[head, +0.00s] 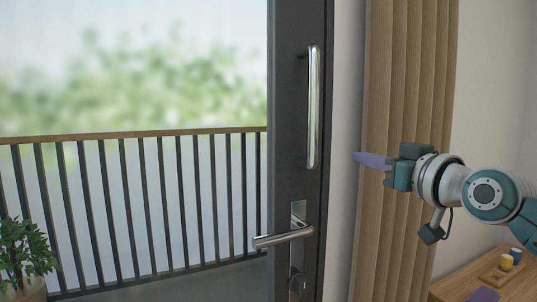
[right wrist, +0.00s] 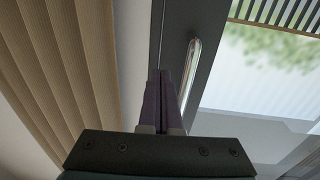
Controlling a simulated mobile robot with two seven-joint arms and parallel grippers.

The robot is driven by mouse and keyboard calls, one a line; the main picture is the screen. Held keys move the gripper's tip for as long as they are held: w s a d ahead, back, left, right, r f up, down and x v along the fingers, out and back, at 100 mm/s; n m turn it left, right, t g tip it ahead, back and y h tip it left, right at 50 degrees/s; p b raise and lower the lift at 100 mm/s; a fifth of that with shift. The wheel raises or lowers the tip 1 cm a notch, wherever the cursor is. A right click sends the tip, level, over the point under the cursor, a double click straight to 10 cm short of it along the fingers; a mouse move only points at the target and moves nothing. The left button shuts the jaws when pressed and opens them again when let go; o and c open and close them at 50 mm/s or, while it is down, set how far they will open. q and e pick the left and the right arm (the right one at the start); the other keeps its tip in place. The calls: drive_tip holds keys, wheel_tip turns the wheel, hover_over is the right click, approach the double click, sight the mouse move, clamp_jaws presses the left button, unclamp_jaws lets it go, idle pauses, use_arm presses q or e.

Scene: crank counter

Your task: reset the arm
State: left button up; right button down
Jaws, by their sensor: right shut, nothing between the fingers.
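My right gripper (head: 356,157) comes in from the right in the head view, its purple fingers pointing left. It is shut and empty. It is in front of the tan curtain, to the right of the door's dark frame (head: 291,190), and apart from the handles. In the right wrist view the shut fingers (right wrist: 164,75) point towards the door frame and the tall pull handle (right wrist: 191,62). My left gripper is not in view.
The glass door has a vertical pull handle (head: 314,108) and a lever handle (head: 284,236) below it. A tan curtain (head: 400,60) hangs beside the door. A wooden table (head: 462,286) with small cups is at lower right, a plant (head: 24,250) at lower left.

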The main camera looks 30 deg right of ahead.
drive_tip(key=shift+s, duration=0.95)
drive_tip(key=s+a+f+n+g+y+p, duration=0.2)
drive_tip(key=s+a+f+g+p, duration=0.25)
drive_tip(key=a, duration=0.25)
drive_tip(key=s+a+f+n+g+y+p, duration=0.1)
drive_tip(key=s+a+f+g+p, duration=0.25)
drive_tip(key=s+a, duration=0.35)
drive_tip(key=s+a+r+g+p, duration=0.2)
drive_tip(key=s+a+g+p, duration=0.15)
drive_tip(key=s, duration=0.55)
drive_tip(key=s+a+r+g+p, duration=0.25)
drive_tip(key=s+p, duration=0.25)
drive_tip(key=s, duration=0.3)
wheel_tip(320, 180, up, 36)
drive_tip(key=p, duration=3.6)
drive_tip(key=shift+a+h, duration=0.25)
drive_tip(key=shift+h, duration=0.05)
